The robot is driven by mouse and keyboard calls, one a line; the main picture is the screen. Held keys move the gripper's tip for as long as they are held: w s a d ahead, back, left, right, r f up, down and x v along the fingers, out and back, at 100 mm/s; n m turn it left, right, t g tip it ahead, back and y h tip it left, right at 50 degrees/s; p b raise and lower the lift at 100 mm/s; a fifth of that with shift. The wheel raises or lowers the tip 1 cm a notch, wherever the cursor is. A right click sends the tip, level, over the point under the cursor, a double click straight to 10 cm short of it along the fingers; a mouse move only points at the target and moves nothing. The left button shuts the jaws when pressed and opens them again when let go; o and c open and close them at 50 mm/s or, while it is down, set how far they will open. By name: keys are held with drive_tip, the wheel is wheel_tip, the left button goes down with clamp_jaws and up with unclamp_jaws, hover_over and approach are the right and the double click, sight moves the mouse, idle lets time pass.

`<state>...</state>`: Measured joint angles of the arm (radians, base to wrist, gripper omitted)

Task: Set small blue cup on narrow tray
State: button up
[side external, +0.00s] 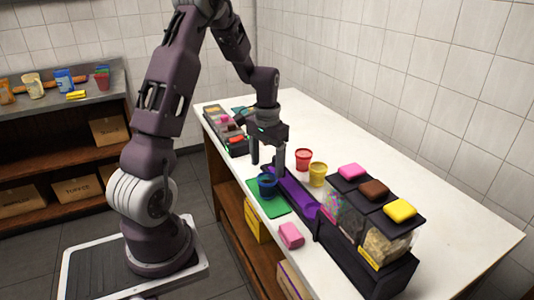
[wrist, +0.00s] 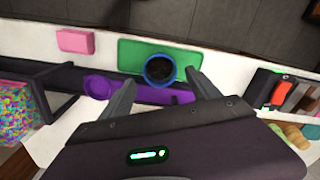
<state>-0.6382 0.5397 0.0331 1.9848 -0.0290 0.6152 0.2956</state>
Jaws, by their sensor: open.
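The small blue cup (side external: 267,187) stands upright on a green mat (side external: 271,206) near the front edge of the counter. In the wrist view the cup (wrist: 148,72) holds something dark. A long, narrow dark tray (wrist: 66,78) lies beside the mat, with a purple scoop-like piece (wrist: 97,86) along it; the purple piece also shows in the side view (side external: 296,192). My gripper (side external: 267,169) is open and empty, pointing down just above the cup. In the wrist view the cup lies just beyond the gap between the fingertips (wrist: 161,84).
A red cup (side external: 303,159) and a yellow cup (side external: 318,175) stand behind the tray. A pink block (side external: 291,235) lies right of the mat. A dark topping dispenser (side external: 363,252) stands at right; a compartment box (side external: 226,131) is at the far left.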

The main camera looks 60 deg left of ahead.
drive_tip(key=s+d+r+m+t, duration=0.2)
drive_tip(key=s+d+r, duration=0.2)
drive_tip(key=d+r, duration=1.05)
drive_tip(key=s+d+r+m+t, duration=0.2)
drive_tip(key=s+d, duration=0.6)
drive_tip(key=s, duration=0.4)
drive_tip(key=shift+s+d+r+m+t, duration=0.3)
drive_tip(key=shift+s+d+r+t, duration=0.05)
drive_tip(key=shift+r+t, duration=0.5)
